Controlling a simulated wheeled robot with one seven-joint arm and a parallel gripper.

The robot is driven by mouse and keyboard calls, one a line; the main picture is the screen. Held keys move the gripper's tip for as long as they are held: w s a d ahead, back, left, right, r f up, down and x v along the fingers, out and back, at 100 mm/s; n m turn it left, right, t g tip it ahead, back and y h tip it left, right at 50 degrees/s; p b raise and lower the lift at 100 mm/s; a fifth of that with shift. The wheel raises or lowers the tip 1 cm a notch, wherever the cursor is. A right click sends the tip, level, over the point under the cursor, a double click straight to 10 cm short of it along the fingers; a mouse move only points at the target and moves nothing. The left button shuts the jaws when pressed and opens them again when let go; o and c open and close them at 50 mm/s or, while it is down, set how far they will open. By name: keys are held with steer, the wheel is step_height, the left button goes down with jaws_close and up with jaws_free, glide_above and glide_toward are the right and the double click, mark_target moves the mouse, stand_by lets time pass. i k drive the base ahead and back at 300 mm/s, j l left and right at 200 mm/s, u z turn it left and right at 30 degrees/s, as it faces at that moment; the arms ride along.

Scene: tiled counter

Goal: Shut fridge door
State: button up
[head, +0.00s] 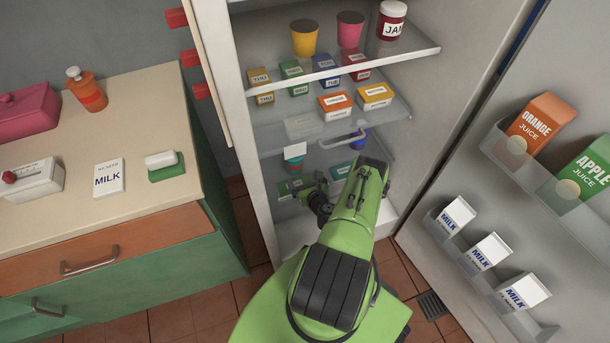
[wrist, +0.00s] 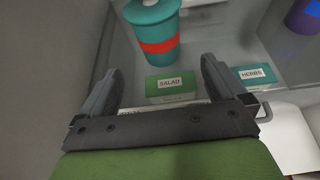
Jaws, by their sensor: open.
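The fridge (head: 258,130) stands open in the head view, with its shelves facing me. Its door (head: 470,170) is swung wide to the right and carries juice cartons and milk cartons in its racks. In the wrist view my gripper (wrist: 158,92) is open and empty. Its fingers point toward a green salad box (wrist: 170,86), with a teal cup with a red band (wrist: 157,30) behind. The gripper is apart from the door.
A counter (head: 130,150) at the left holds a milk carton (head: 109,178), an orange bottle (head: 87,92) and other items. Fridge shelves hold cups, a jam jar (head: 391,20) and small boxes. Tiled floor (head: 405,285) shows below the door.

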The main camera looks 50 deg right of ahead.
mark_target(566, 52)
steer(key=k+j, duration=0.7)
steer(key=k, duration=0.2)
